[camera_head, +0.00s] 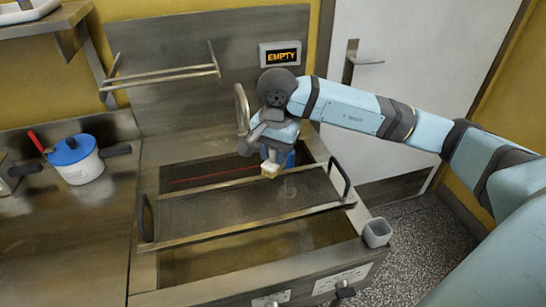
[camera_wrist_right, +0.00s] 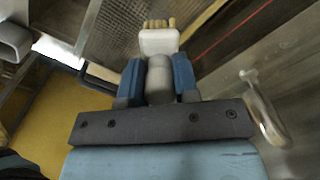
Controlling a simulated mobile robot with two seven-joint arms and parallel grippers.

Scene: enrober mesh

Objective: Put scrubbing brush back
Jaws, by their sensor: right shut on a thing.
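My right gripper (camera_head: 277,152) is shut on the scrubbing brush (camera_head: 269,169), above the far part of the mesh rack (camera_head: 215,212). In the right wrist view, the blue fingers (camera_wrist_right: 158,72) clasp the brush's grey handle (camera_wrist_right: 159,82) from both sides. Its white head (camera_wrist_right: 158,42) with tan bristles points away from the gripper. A small grey square cup (camera_head: 376,233) is fixed at the machine's front right corner. It is empty as far as I can see, and the brush is well apart from it. My left gripper is not in view.
The mesh rack has black upright handles (camera_head: 340,179) at its ends, over an open basin (camera_head: 250,258). A curved metal tap (camera_head: 242,107) stands close behind my right gripper. A blue-lidded pot (camera_head: 80,162) stands on the left counter. A sign reads EMPTY (camera_head: 281,56).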

